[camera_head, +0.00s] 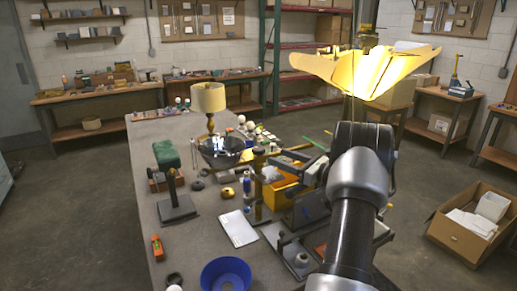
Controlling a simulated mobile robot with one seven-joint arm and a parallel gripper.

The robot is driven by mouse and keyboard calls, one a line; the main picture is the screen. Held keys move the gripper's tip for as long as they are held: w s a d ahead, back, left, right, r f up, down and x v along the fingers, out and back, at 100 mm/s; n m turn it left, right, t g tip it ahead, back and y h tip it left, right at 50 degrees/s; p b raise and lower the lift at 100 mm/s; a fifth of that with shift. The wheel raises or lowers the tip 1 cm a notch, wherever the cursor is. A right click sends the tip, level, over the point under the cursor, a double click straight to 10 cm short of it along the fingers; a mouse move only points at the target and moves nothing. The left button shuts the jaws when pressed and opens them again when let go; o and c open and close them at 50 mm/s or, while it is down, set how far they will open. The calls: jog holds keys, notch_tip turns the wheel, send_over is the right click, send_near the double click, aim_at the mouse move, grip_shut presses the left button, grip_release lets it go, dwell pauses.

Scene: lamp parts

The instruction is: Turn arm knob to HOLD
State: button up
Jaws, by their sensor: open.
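My gripper (292,168) is at the end of my dark arm, which reaches in from the bottom right. Its fingers point left over the table and are open, with nothing visibly held. Just left of the fingers, apart or touching I cannot tell, stands an upright brass-coloured fixture (258,188) with a dark piece at its top. I cannot make out which part is the arm knob, nor any HOLD mark; they are too small or hidden. A lamp with a cream shade (208,97) and brass stem stands farther back, behind a dark bowl (221,146).
The grey worktable (196,250) holds a green-padded stand (170,178), a white sheet (238,228), a blue bowl (226,274) and an orange level (157,246). A yellow bin (280,190) sits beneath my gripper. A glowing yellow shade (365,72) hangs above my arm. The table's left side has free room.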

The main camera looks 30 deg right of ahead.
aim_at(262, 151)
jog(key=p+x, duration=0.1)
jog(key=x, duration=0.9)
jog(key=shift+w+a, duration=0.2)
jog(key=shift+w, duration=0.05)
jog(key=c, duration=1.1)
jog(key=m+h+b, duration=0.1)
jog(key=h+b, duration=0.1)
jog(key=m+h+b, duration=0.1)
jog(key=h, duration=0.1)
jog(key=shift+f+m+t+b, duration=0.3)
jog(key=shift+t+b, duration=0.1)
jog(key=shift+m+h+b, duration=0.4)
jog(key=shift+h+b, duration=0.2)
jog(key=shift+b, duration=0.1)
jog(key=shift+r+m+h+b, duration=0.3)
jog(key=shift+m+h+b, duration=0.4)
jog(key=shift+h, duration=0.3)
